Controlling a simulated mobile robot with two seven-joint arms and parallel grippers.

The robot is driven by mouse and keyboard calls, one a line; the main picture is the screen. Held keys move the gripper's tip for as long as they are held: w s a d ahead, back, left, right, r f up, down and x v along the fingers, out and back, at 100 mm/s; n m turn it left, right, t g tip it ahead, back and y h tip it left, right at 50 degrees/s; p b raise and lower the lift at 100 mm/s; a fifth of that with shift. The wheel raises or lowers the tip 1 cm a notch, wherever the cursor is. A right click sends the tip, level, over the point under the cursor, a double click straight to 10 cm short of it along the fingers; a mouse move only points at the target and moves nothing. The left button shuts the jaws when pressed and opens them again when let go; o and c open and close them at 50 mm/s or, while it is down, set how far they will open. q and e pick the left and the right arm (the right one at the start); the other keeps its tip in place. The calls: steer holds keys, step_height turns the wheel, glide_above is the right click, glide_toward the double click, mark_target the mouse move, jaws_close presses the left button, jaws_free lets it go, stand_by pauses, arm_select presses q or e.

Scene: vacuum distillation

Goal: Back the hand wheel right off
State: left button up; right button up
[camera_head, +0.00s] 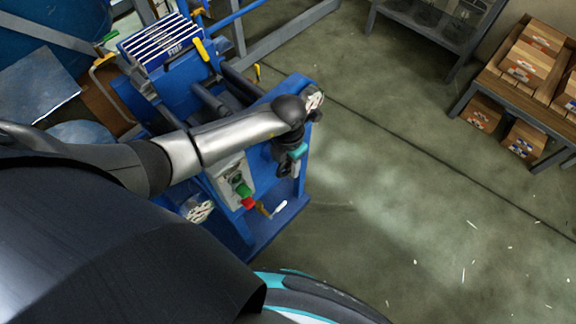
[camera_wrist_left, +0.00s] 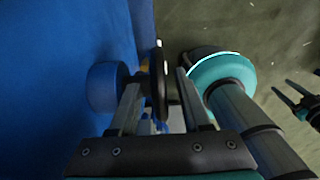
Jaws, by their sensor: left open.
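The hand wheel shows in the left wrist view as a dark disc (camera_wrist_left: 160,80), seen nearly edge-on, beside a blue round boss (camera_wrist_left: 104,86) on a blue face. My left gripper (camera_wrist_left: 161,95) is open, with one finger on each side of the dark disc. I cannot tell whether either finger touches it. In the head view my left gripper (camera_head: 289,165) points down at the right end of the blue machine (camera_head: 262,222). The wheel is not clear there, behind my arm and gripper. A dark pronged shape at the right edge of the wrist view may be my right gripper (camera_wrist_left: 299,104).
A control box with a green and a red button (camera_head: 246,202) sits on the machine near my left arm. Pale round fittings (camera_head: 198,209) show on its end plate. Shelves with cardboard boxes (camera_head: 530,62) stand at the upper right. The floor right of the machine is clear.

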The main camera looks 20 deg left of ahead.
arm_select(q)
steer(key=shift+f, duration=0.35)
steer(key=shift+c, duration=0.4)
jaws_close()
